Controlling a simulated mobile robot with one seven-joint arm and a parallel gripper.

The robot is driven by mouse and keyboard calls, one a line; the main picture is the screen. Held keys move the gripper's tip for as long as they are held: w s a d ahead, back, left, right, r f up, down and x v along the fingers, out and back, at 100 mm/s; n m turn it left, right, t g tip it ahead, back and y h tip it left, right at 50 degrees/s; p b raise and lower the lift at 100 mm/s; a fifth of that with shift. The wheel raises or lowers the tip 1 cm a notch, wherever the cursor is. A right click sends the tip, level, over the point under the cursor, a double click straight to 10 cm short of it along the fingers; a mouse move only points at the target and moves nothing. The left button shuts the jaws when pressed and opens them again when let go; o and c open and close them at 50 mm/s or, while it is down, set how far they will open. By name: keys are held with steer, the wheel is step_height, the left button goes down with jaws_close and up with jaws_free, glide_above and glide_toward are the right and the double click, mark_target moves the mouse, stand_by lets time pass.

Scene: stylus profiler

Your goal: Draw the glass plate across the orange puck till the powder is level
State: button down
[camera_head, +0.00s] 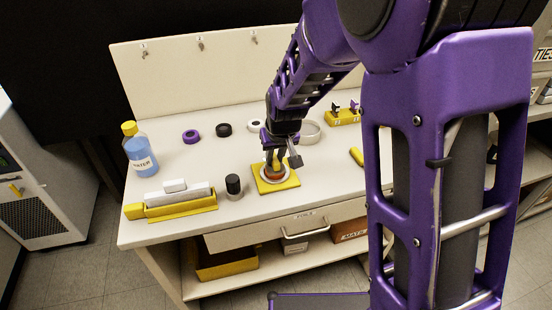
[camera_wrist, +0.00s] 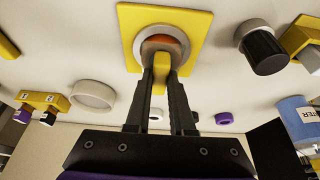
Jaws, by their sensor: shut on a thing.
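The orange puck (camera_head: 272,177) sits inside a pale ring (camera_head: 265,181) on a yellow square base (camera_head: 288,184) near the front of the bench. In the wrist view part of the puck (camera_wrist: 157,43) shows inside the ring (camera_wrist: 140,44) on the base (camera_wrist: 128,20). My gripper (camera_head: 273,166) points down over the puck. In the wrist view my gripper (camera_wrist: 161,78) is shut on a small yellow grip (camera_wrist: 161,70) in front of the puck. I cannot make out a clear glass plate or the powder's surface; the grip and fingers hide part of the puck.
A black-capped jar (camera_head: 233,186) stands just left of the base. Further left are a yellow tray with pale blocks (camera_head: 182,211) and a water bottle (camera_head: 142,156). Behind are a purple ring (camera_head: 191,136), a black ring (camera_head: 224,129) and a wide pale ring (camera_head: 311,132). My arm hides the bench's right side.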

steer(key=shift+w+a, duration=0.1)
steer(key=shift+w, duration=0.3)
steer(key=shift+s, duration=0.1)
steer(key=shift+s+d, duration=0.2)
steer(key=shift+s, duration=0.4)
steer(key=shift+r+p, duration=2.2)
steer(key=shift+r, duration=0.85)
steer(key=shift+w+a, duration=0.1)
steer(key=shift+w, duration=0.05)
